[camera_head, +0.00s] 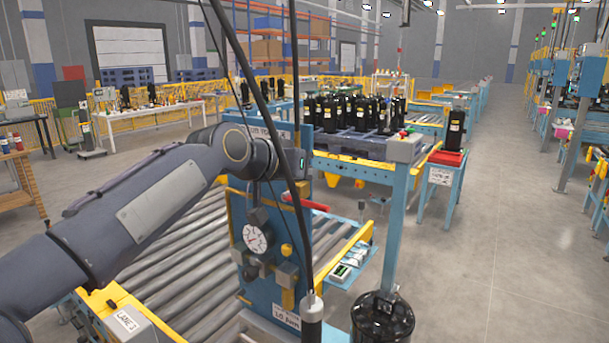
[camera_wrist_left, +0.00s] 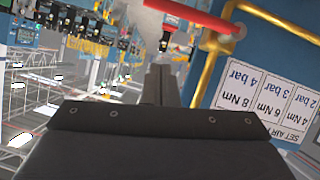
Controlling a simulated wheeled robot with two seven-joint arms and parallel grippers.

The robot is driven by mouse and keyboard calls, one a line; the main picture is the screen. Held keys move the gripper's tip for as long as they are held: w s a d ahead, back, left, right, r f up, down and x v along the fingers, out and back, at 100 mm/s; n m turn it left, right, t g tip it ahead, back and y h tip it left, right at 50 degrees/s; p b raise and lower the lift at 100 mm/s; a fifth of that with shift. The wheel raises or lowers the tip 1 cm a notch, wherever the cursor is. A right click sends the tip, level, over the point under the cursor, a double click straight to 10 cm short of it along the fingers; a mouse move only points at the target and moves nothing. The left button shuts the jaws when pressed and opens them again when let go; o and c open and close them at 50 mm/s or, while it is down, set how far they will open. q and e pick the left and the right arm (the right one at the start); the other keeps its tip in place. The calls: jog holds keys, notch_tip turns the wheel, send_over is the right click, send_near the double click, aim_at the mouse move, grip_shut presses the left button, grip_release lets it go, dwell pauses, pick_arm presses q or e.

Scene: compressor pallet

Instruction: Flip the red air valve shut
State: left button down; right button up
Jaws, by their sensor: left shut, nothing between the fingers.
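The red air valve's handle (camera_head: 312,205) sticks out to the right of the blue panel (camera_head: 262,285), beyond a black cable. In the left wrist view the red handle (camera_wrist_left: 190,13) crosses the top of the picture, slanting, with its right end at a brass pipe (camera_wrist_left: 208,62). My left gripper (camera_head: 301,187) is near the handle at the panel's upper right edge, partly hidden by the cable. In the wrist view its shut, empty fingers (camera_wrist_left: 160,74) point toward the handle; I cannot tell whether they touch it. My right gripper is not in view.
A pressure gauge (camera_head: 257,238) sits on the panel. A printed settings label (camera_wrist_left: 268,95) shows in the wrist view. A roller conveyor (camera_head: 185,265) runs behind the panel. A pallet (camera_head: 350,145) of black compressors stands farther back. Open floor (camera_head: 490,240) lies to the right.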

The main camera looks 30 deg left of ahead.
pick_arm(q)
jog(key=b+v, duration=0.1)
jog(key=v, duration=0.7)
jog(key=shift+s+d, duration=0.35)
jog(key=shift+s, duration=0.1)
jog(key=s+d+f+g, duration=0.2)
jog(key=s+f, duration=0.5)
jog(key=f, duration=0.4)
jog(key=s+d+f+n+g, duration=0.1)
jog(key=s+d+f+g, duration=0.1)
jog(key=s+f, duration=0.5)
jog(key=s+d+f+g, duration=0.3)
jog(key=s+f, duration=0.5)
jog(key=f, duration=0.8)
jog(key=shift+f+n+h, duration=0.3)
jog(key=shift+f, duration=0.1)
jog(key=shift+d, duration=0.15)
